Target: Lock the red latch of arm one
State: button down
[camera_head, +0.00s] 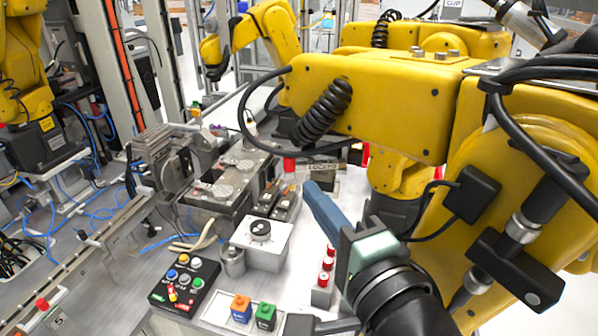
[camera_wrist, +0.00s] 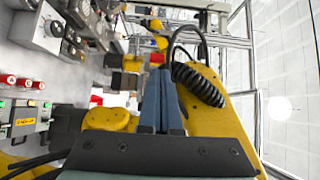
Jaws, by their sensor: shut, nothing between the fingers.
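My gripper (camera_head: 312,187) has blue fingers and reaches up and left over the worktable, beside the large yellow arm (camera_head: 380,95). Its fingers are shut with nothing between them, and they also show in the wrist view (camera_wrist: 161,72). A small red part (camera_head: 290,162) stands on the table beyond the fingertips. Another red piece (camera_head: 365,154) shows partly behind the yellow arm. In the wrist view a red part (camera_wrist: 157,58) appears just past the fingertips, with a gap I cannot judge. I cannot tell which red part is the latch of arm one.
A grey box with a black knob (camera_head: 261,231), a button panel (camera_head: 184,283) and red-topped buttons (camera_head: 327,264) stand left of my arm. Orange (camera_head: 241,308) and green (camera_head: 265,315) switches are in front. The yellow arm and its black cable (camera_head: 245,115) crowd the space above.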

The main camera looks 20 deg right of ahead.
aim_at(286, 164)
jog(key=w+p, duration=0.1)
jog(key=w, duration=0.5)
jog(key=shift+a+p, duration=0.15)
jog(key=shift+p, duration=0.15)
jog(key=w+p, duration=0.1)
jog(key=w+a, duration=0.1)
jog(key=w, duration=0.1)
jog(key=shift+r+p, duration=0.1)
jog(key=shift+p, duration=0.3)
jog(key=shift+w, duration=0.35)
jog(key=shift+s+f, duration=0.15)
jog(key=shift+f, duration=0.05)
